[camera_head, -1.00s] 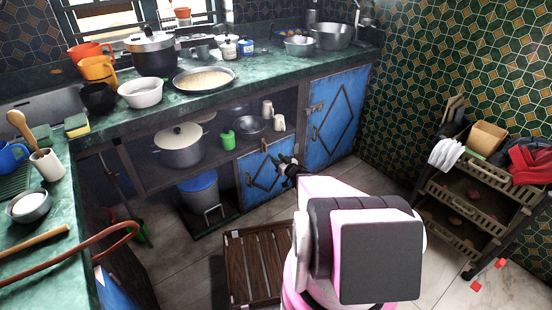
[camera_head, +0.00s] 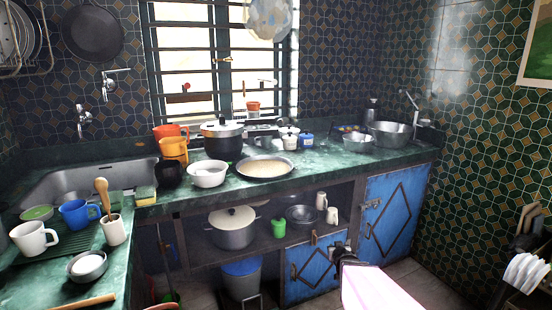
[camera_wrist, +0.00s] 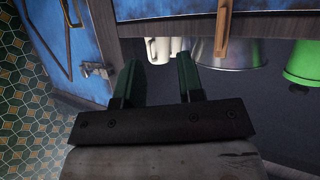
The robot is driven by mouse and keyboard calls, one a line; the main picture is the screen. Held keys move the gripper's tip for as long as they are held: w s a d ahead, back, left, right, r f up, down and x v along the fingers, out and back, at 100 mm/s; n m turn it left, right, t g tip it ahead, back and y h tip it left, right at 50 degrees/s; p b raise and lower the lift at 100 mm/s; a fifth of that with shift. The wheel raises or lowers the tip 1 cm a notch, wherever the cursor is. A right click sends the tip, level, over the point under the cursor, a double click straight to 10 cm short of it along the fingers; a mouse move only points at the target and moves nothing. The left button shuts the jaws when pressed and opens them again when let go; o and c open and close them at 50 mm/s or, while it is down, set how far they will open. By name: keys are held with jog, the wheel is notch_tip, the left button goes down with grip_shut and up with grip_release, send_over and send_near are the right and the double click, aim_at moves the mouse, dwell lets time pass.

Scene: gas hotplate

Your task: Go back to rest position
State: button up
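My gripper (camera_wrist: 157,85) shows in the wrist view with its two dark green fingers spread apart and nothing between them. In the head view my gripper (camera_head: 341,251) is low in the picture, in front of the small blue cabinet door (camera_head: 318,272) under the counter. The pink arm behind it runs down to the bottom edge. The fingertips are too small in the head view to make out well.
The green counter (camera_head: 330,160) holds a black pot (camera_head: 222,140), a white bowl (camera_head: 208,174) and a plate of grain (camera_head: 265,167). The open shelf below holds a lidded pot (camera_head: 233,229) and white mugs (camera_head: 332,215). A dark rack (camera_head: 520,260) stands at the right.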

jog(key=s+a+r+g, duration=0.3)
jog(key=s+g, duration=0.3)
jog(key=s, duration=0.3)
jog(key=s+a+r+g, duration=0.3)
jog(key=s+a+g, duration=0.2)
jog(key=s, duration=0.5)
jog(key=shift+s+a+r+g+y, duration=0.15)
jog(key=shift+a+r+g+y, duration=0.2)
jog(key=shift+g, duration=0.75)
